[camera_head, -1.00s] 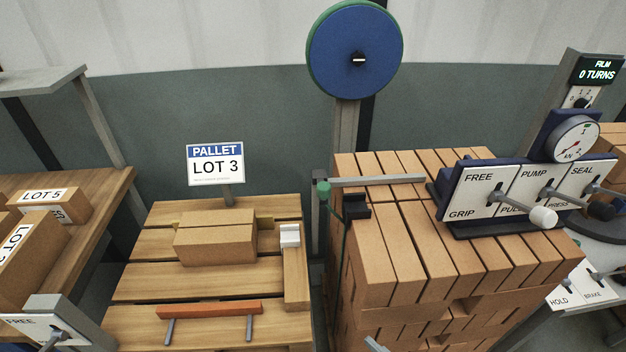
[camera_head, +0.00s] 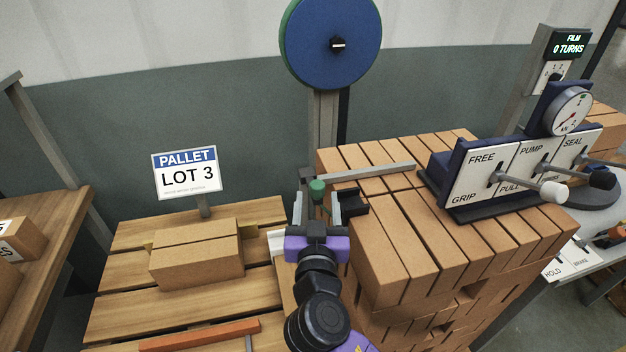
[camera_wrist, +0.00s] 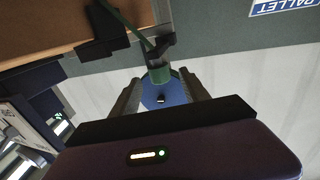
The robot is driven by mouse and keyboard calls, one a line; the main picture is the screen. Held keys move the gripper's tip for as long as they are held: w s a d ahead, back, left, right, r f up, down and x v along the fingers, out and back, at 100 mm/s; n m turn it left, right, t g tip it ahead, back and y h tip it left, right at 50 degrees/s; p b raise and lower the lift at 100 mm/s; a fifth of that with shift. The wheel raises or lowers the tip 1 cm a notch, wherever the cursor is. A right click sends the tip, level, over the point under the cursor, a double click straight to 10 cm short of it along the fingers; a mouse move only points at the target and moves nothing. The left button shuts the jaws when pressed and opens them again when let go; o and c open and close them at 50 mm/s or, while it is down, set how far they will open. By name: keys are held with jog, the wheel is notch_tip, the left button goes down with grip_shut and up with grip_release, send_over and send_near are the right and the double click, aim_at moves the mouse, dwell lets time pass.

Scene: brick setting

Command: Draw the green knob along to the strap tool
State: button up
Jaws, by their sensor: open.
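The green knob (camera_head: 317,190) sits at the left end of a grey rail (camera_head: 368,172) beside the brick stack. In the wrist view the knob (camera_wrist: 160,75) lies between the finger ends, with a green strap running from it. My gripper (camera_head: 318,208) is open, its fingers on either side of the knob; I cannot tell whether they touch it. The fingers also show in the wrist view (camera_wrist: 161,93). The strap tool (camera_head: 505,178) is the navy unit with FREE, GRIP, PUMP and SEAL panels, standing on top of the bricks to the right of the knob.
The brick stack (camera_head: 400,265) fills the centre right. A dark bracket (camera_head: 352,202) stands on its left edge, right of my gripper. A blue reel (camera_head: 331,43) stands behind.

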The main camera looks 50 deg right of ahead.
aim_at(318, 180)
jog(key=p+x, duration=0.2)
jog(key=x, duration=0.5)
jog(key=shift+w+d, duration=0.15)
jog(key=shift+d, duration=0.05)
jog(key=shift+c, duration=0.2)
grip_shut()
dwell(0.9)
